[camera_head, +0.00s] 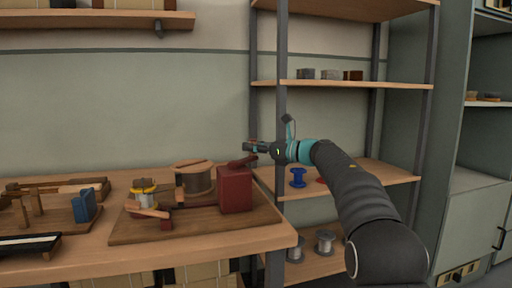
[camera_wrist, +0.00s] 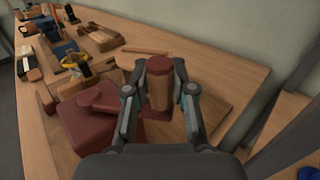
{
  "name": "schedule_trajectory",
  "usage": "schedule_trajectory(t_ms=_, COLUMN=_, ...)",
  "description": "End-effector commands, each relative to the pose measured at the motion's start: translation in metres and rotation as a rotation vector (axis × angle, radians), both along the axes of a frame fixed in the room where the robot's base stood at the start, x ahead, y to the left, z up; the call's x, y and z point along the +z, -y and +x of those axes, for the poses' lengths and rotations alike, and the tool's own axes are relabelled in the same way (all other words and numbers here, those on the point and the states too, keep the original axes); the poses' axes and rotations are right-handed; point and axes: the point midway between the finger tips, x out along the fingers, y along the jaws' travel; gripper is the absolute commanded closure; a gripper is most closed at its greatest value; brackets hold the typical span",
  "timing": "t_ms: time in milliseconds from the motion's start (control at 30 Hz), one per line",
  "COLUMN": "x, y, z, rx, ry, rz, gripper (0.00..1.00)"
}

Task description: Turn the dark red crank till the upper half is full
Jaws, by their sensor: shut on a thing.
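The dark red crank (camera_head: 241,161) sits on top of a dark red box (camera_head: 235,190) at the right of a wooden board on the bench. In the wrist view the crank arm (camera_wrist: 100,97) runs from the box (camera_wrist: 88,130) toward a wooden handle (camera_wrist: 158,88) with a dark red end. My gripper (camera_head: 250,147) is shut on this handle, one finger on each side, as the wrist view (camera_wrist: 159,95) shows. A round wooden drum (camera_head: 194,182) with a bar across its top stands left of the box. I cannot tell how full its upper half is.
A yellow-rimmed pot (camera_head: 144,192) stands left of the drum. A blue block (camera_head: 84,206) and wooden pieces lie farther left. Shelves to the right hold a blue spool (camera_head: 297,177) and grey spools (camera_head: 325,241).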

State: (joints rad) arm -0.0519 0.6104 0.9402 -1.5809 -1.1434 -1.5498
Motion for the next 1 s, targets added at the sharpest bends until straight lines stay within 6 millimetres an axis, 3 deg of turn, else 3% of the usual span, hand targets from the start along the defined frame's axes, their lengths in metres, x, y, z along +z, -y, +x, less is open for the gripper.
schedule_trajectory(t_ms=400, x=0.001, y=-0.014, z=0.006, rx=-0.007, ry=0.000, rz=0.002, gripper=1.00)
schedule_trajectory(t_ms=933, x=0.001, y=-0.016, z=0.006, rx=-0.006, ry=0.000, rz=0.002, gripper=1.00)
schedule_trajectory(t_ms=967, x=0.001, y=-0.016, z=0.006, rx=-0.006, ry=0.000, rz=0.002, gripper=0.71)
schedule_trajectory(t_ms=1000, x=0.001, y=-0.016, z=0.006, rx=-0.005, ry=0.000, rz=0.002, gripper=0.61)
